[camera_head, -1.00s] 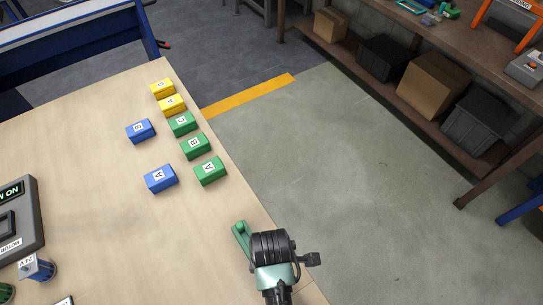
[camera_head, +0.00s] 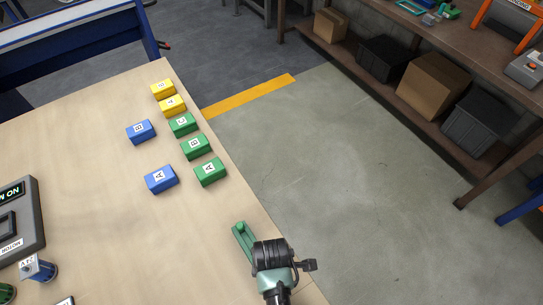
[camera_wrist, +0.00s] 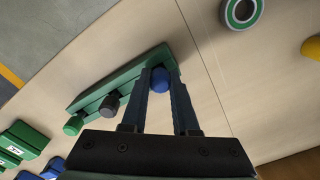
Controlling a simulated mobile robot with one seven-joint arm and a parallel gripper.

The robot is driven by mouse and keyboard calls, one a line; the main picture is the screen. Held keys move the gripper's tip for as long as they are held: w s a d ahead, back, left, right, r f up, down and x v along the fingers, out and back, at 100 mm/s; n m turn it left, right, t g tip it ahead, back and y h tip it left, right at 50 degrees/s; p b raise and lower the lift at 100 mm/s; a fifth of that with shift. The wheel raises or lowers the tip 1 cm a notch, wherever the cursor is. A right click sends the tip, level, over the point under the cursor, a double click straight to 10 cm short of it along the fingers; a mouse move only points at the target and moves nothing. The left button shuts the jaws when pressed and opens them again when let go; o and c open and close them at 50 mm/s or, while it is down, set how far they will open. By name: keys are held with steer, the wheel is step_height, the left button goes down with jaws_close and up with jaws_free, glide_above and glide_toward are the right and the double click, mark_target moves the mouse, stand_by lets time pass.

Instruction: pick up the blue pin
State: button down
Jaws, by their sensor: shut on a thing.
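The blue pin (camera_wrist: 159,85) shows in the wrist view between the two dark fingers of my gripper (camera_wrist: 160,74), which is shut on it. The pin is at one end of a long green holder (camera_wrist: 128,88). A black pin (camera_wrist: 109,104) and a green pin (camera_wrist: 74,124) stand along the same holder. In the head view the holder (camera_head: 245,244) shows at the table edge, partly behind my gripper (camera_head: 262,246); the blue pin is hidden there. I cannot tell whether the pin is clear of the holder.
Green blocks (camera_head: 195,146), blue blocks (camera_head: 160,179) and yellow blocks (camera_head: 172,105) stand farther up the table (camera_head: 100,220). A grey device (camera_head: 22,215) is at the left. In the wrist view a green-and-white ring (camera_wrist: 240,12) and a yellow thing (camera_wrist: 312,48) lie nearby.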

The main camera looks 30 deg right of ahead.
steer(key=shift+r, duration=0.1)
stand_by(0.3)
step_height(320, 180, up, 10)
steer(key=shift+f, duration=0.1)
steer(key=shift+p, duration=0.6)
steer(key=shift+f, duration=0.1)
stand_by(0.3)
